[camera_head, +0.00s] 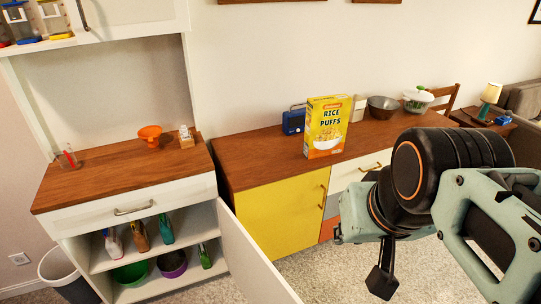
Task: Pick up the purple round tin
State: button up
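A purple round container (173,264), which looks like the tin, sits on the bottom shelf of the white hutch at the lower left. Its rim and side show, and its top looks dark. My gripper (382,281) hangs at the lower right, in front of the sideboard and well to the right of the purple container. It is seen from the side with one dark finger clear, so its opening cannot be made out. Nothing visible is held in it.
A green bowl (131,273) is left of the purple container and a green bottle (205,256) right of it. Several bottles stand on the shelf above. An open white door (252,262) sticks out at the hutch's right side. A trash bin (68,273) stands left.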

aim_at(171, 265)
jog(key=z, duration=6.4)
jog(key=i+l+z, duration=0.1)
jog(key=l+z, duration=0.15)
jog(key=l, duration=0.15)
jog(key=i+l+z, duration=0.1)
jog(key=l+z, duration=0.15)
jog(key=i+l+z, duration=0.25)
jog(key=l, duration=0.2)
jog(key=i+l+z, duration=0.1)
jog(key=l+z, duration=0.15)
jog(key=i+l+z, duration=0.1)
jog(key=i+l, duration=0.6)
jog(key=i, duration=0.1)
